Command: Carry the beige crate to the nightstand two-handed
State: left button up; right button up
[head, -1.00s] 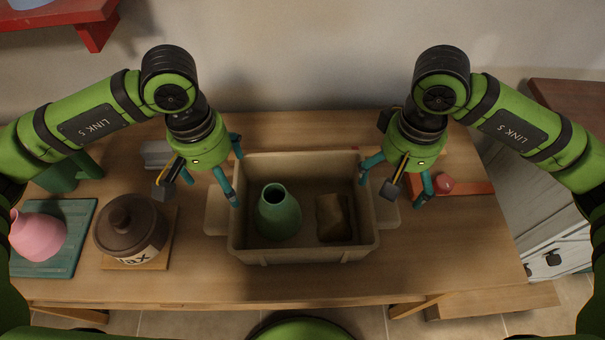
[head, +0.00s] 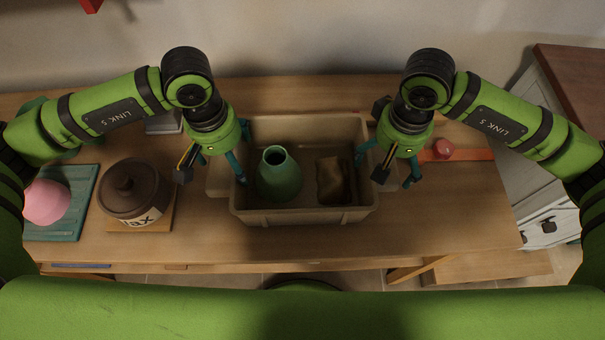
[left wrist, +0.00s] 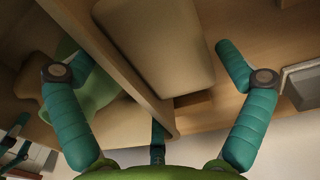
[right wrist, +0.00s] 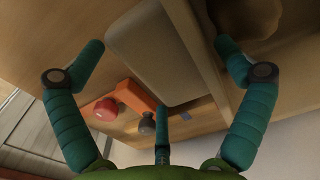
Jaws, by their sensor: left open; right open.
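The beige crate (head: 300,216) stands on the wooden table and holds a green vase (head: 280,180) and a brown block-like object (head: 331,181). My left gripper (head: 218,172) is open at the crate's left end. In the left wrist view, the crate's side flange (left wrist: 165,50) and wall lie between its spread fingers. My right gripper (head: 386,170) is open at the right end, with the flange (right wrist: 155,55) and wall between its fingers in the right wrist view. Contact cannot be told. A white cabinet with dark top (head: 580,85), likely the nightstand, is at the right.
A brown lidded jar (head: 133,190) on a wooden board and a pink object (head: 46,202) on a teal board (head: 70,228) stand left of the crate. A red round object (head: 443,149) and an orange strip (head: 475,155) lie to the right. The table front (head: 330,245) is clear.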

pick_arm(q)
jog(key=shift+f, duration=0.25)
pick_arm(e)
jog(key=shift+f, duration=0.25)
